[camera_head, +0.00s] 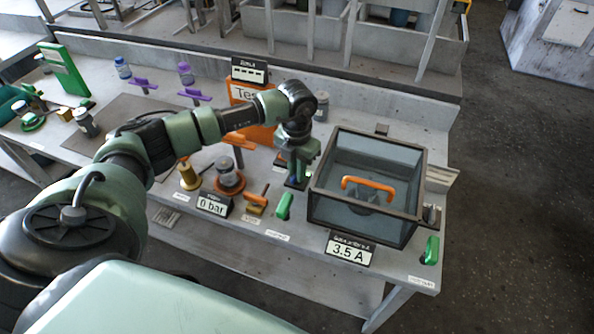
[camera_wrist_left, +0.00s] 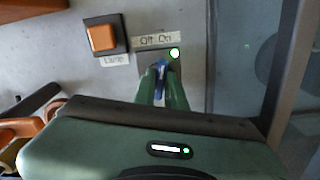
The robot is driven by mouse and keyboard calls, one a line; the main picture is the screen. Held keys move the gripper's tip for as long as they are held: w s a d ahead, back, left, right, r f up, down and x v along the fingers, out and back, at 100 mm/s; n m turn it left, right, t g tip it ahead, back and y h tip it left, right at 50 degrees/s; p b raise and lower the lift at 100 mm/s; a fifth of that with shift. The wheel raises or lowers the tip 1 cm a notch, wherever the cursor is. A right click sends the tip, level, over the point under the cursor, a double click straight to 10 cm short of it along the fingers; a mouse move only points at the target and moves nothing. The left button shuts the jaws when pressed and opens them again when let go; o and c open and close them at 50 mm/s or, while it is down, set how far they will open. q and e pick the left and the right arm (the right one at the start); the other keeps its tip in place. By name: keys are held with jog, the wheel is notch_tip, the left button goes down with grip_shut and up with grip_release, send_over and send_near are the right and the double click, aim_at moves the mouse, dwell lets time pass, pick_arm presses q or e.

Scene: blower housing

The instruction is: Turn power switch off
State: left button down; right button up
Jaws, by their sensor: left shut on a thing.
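The power switch (camera_wrist_left: 162,67) shows in the left wrist view as a small blue lever on a dark plate, under a label reading "Off On". In the head view my left gripper (camera_head: 296,178) points down at the bench, just left of the glass box, and hides most of the switch. My right gripper is not in view.
A dark-framed glass box (camera_head: 420,215) with an orange handle (camera_head: 368,184) stands close to the right of my gripper. An orange lamp button (camera_wrist_left: 101,37) is to the left. A "0 bar" display (camera_head: 212,204) and a "3.5 A" display (camera_head: 348,251) stand near the front edge.

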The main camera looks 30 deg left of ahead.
pick_arm(q)
jog(key=n, duration=0.4)
jog(key=shift+n, duration=0.3)
jog(key=shift+r+n, duration=0.1)
jog(key=shift+n, duration=2.2)
jog(key=c, duration=1.5)
grip_release()
jog(key=shift+o, duration=0.2)
jog(key=shift+r, duration=0.1)
notch_tip(320, 180, up, 8)
jog(key=shift+f+b, duration=0.2)
jog(key=shift+b, duration=0.4)
